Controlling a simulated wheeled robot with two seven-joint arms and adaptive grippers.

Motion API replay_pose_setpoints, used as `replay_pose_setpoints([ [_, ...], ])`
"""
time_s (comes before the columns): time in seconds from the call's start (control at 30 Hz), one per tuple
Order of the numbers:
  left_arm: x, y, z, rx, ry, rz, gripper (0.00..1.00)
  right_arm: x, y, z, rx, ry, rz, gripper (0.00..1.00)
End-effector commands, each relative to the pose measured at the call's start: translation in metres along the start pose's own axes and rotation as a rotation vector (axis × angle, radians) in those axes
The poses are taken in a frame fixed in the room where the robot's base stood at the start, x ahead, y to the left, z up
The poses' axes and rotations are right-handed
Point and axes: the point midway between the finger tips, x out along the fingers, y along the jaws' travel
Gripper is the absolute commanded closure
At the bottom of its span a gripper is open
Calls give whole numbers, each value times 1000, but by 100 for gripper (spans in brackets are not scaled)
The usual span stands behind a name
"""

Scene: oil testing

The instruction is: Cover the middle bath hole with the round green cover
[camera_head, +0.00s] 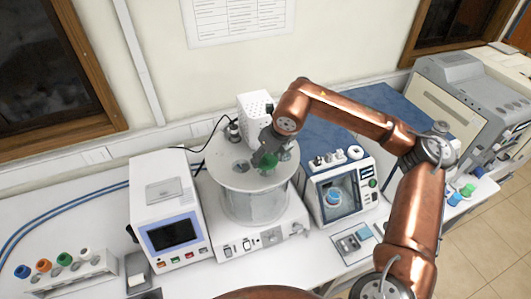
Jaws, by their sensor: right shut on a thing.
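The round green cover (268,161) is in my right gripper (262,157), which is shut on it over the top of the bath. The white cylindrical bath (254,205) stands on a white base unit in the middle of the bench. The cover appears at or just above the bath's round top plate (225,174). I cannot tell whether it touches the plate. A grey round spot, a hole or a lid, shows on the plate to the left of the cover. The middle hole cannot be made out, with the gripper and cover over that area. My left gripper is not in view.
A white instrument with a screen (172,233) stands left of the bath. A blue-and-white unit (340,195) stands close on the right. A rack with coloured caps (70,275) is at the lower left. A perforated white box (255,107) stands behind the bath.

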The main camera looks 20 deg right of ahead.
Motion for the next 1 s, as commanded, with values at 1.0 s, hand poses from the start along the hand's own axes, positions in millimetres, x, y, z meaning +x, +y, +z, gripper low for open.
replay_pose_setpoints([
  [1.0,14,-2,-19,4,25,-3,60,27,2,-9,-2,-1,2,69],
])
